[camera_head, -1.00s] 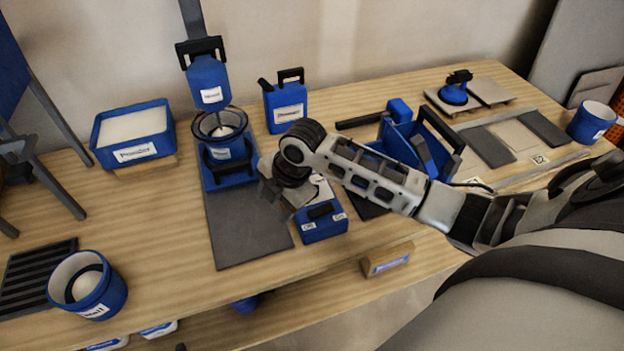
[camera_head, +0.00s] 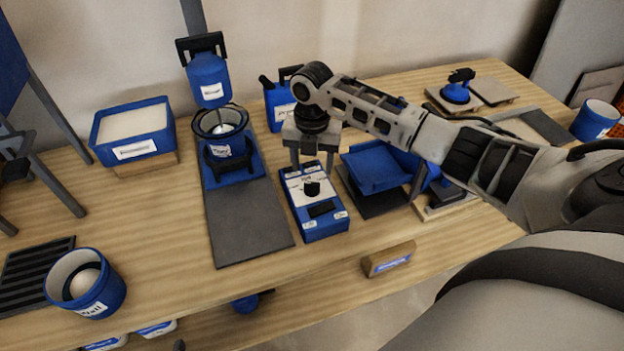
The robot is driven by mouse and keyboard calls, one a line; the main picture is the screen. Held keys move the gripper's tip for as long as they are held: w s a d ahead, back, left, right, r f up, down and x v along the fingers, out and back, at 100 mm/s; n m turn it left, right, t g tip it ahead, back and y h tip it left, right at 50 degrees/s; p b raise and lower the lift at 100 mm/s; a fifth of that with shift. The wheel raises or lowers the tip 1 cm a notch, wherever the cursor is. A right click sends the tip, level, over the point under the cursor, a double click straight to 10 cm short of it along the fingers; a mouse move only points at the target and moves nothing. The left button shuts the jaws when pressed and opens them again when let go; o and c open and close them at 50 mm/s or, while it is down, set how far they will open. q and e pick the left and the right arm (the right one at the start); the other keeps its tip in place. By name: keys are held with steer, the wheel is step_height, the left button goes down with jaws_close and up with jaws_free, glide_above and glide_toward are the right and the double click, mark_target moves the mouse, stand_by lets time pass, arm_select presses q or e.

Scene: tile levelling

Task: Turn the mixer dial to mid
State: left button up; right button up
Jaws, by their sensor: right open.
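The mixer control box (camera_head: 320,226) is blue with a pale top face and small labels, and lies on the bench right of the mixer's grey base plate. Its black dial (camera_head: 312,188) stands up on the pale face; the setting it points to is too small to read. My right gripper (camera_head: 312,161) points down above the far end of the box. Its two fingers are apart and empty, a little behind the dial, and seem not to touch it. The mixer (camera_head: 209,80) hangs over a bucket (camera_head: 220,128) at the left. My left gripper is not in view.
A blue tray of white material (camera_head: 134,150) stands at the back left, and a jug (camera_head: 279,110) behind my right gripper. A blue scoop-like holder (camera_head: 372,168) is close right of the box. A labelled wooden block (camera_head: 388,261) sits near the front edge. A cup (camera_head: 88,285) is front left.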

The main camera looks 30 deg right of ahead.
mark_target(312, 183)
step_height(312, 183, down, 6)
steer(key=shift+r, duration=0.1)
steer(key=c, duration=1)
